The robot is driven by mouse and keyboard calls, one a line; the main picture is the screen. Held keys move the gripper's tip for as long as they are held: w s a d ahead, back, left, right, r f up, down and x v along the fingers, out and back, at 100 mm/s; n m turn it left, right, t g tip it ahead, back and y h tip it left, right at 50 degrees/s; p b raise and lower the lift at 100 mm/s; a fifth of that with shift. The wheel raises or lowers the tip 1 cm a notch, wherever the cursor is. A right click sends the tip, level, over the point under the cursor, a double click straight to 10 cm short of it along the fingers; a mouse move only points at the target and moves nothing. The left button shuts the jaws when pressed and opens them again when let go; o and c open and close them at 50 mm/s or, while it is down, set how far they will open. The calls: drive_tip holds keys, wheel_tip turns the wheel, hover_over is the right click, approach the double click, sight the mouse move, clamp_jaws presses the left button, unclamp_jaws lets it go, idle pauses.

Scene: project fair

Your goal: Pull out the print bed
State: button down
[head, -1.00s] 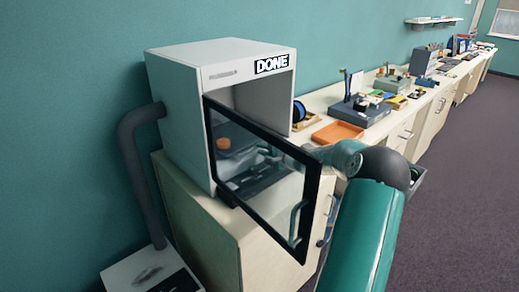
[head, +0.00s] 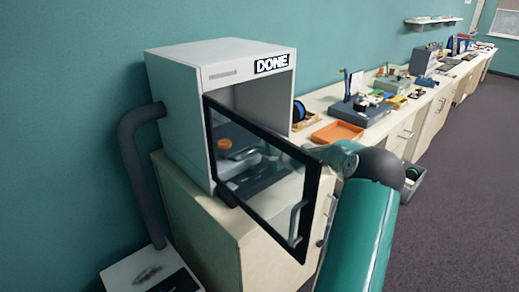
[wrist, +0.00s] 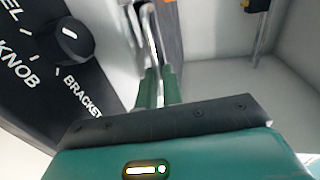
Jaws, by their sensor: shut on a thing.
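The white printer (head: 178,110) stands on a cabinet with its glass door (head: 312,190) swung open. In the wrist view, my gripper (wrist: 157,75) is shut on a thin silvery bar (wrist: 152,42), which looks like the bed's handle. A bit of orange (wrist: 170,18) shows just beyond it. In the head view, the door glass and frame partly hide my gripper and the handle.
A dark panel (wrist: 35,100) with a black knob (wrist: 72,40) and labels lies left of my fingers. The chamber's pale walls (wrist: 292,85) are at right. An orange tray (head: 337,132) sits on the counter right of the printer. The floor (head: 450,210) at right is clear.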

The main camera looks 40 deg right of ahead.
drive_tip(key=f+v, duration=0.3)
drive_tip(key=v, duration=1.2)
drive_tip(key=shift+v, duration=0.75)
drive_tip(key=shift+f, duration=0.2)
drive_tip(key=c, duration=1.8)
unclamp_jaws()
drive_tip(key=v, duration=1.4)
drive_tip(key=shift+a, duration=0.15)
